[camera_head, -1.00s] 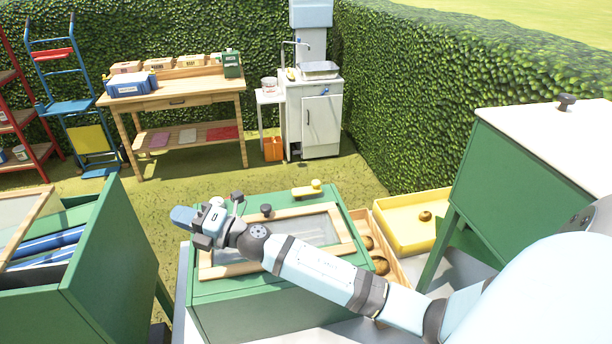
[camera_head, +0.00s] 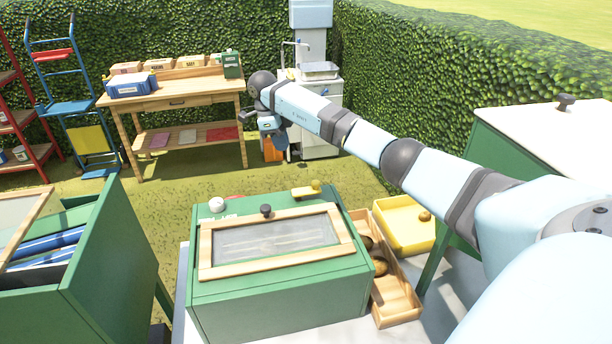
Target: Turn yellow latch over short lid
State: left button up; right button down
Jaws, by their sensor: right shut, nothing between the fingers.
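The yellow latch (camera_head: 306,192) sits on the back right of the green box's top, beyond the lid frame, with a round knob at its right end. The short lid (camera_head: 275,241) has a wooden frame, a glazed pane and a dark knob, and lies flat on the green box (camera_head: 280,307). The latch lies beside the lid, not across it. My right gripper (camera_head: 281,147) is shut and empty, pointing down above and behind the latch, apart from it. My left gripper is not in view.
A white round knob (camera_head: 216,204) stands at the box's back left. A wooden tray (camera_head: 398,306) and a yellow tray (camera_head: 404,226) lie to the right. Taller green cabinets stand left (camera_head: 100,262) and right (camera_head: 490,160). Grass behind the box is clear.

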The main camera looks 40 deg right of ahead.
jog(key=shift+d+r, duration=0.15)
jog(key=shift+d, duration=0.1)
jog(key=shift+s, duration=0.1)
jog(key=p, duration=0.1)
send_over(310, 188)
jog(key=w+a, duration=0.2)
jog(key=w, duration=0.2)
jog(key=f, duration=0.9)
jog(key=shift+a+f, duration=0.2)
jog(key=shift+f, duration=0.2)
jog(key=shift+s+d+f+p, duration=0.15)
jog(key=shift+s+d+p, duration=0.2)
jog(key=shift+s, duration=0.25)
jog(key=shift+s+d+f+p, duration=0.15)
jog(key=shift+s+d+p, duration=0.1)
jog(key=shift+s+d, duration=0.25)
jog(key=shift+s+d+f, duration=0.1)
jog(key=shift+s, duration=0.15)
jog(key=shift+m, duration=0.3)
